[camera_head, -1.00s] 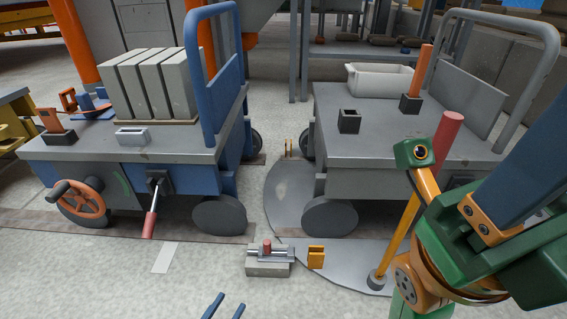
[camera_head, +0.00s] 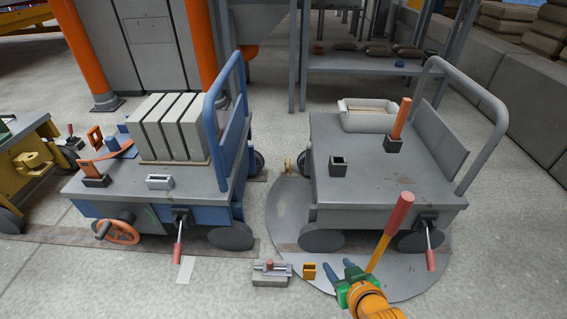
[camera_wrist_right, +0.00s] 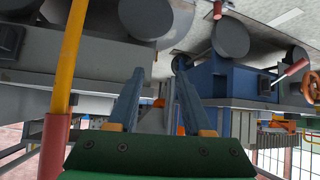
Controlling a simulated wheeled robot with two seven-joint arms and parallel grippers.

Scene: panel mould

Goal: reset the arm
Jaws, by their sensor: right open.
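My right gripper (camera_head: 338,263) is low in the head view, in front of the grey cart (camera_head: 385,200). Its two blue fingers are apart with nothing between them. In the right wrist view the open fingers (camera_wrist_right: 160,75) point toward the carts, with clear space between them. My orange wrist comes in from the bottom edge. A yellow pole with a red grip (camera_head: 397,212) stands just right of the gripper; its foot is hidden by the gripper. The pole's red grip also shows at the left of the wrist view (camera_wrist_right: 54,145). My left gripper is not in view.
A blue cart (camera_head: 150,205) carrying grey slabs (camera_head: 168,130) stands left. The grey cart carries a white bin (camera_head: 368,122). A small block with a red-topped clamp (camera_head: 272,280) and an orange bracket (camera_head: 310,271) lie near the round floor plate (camera_head: 285,215). Floor at lower left is clear.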

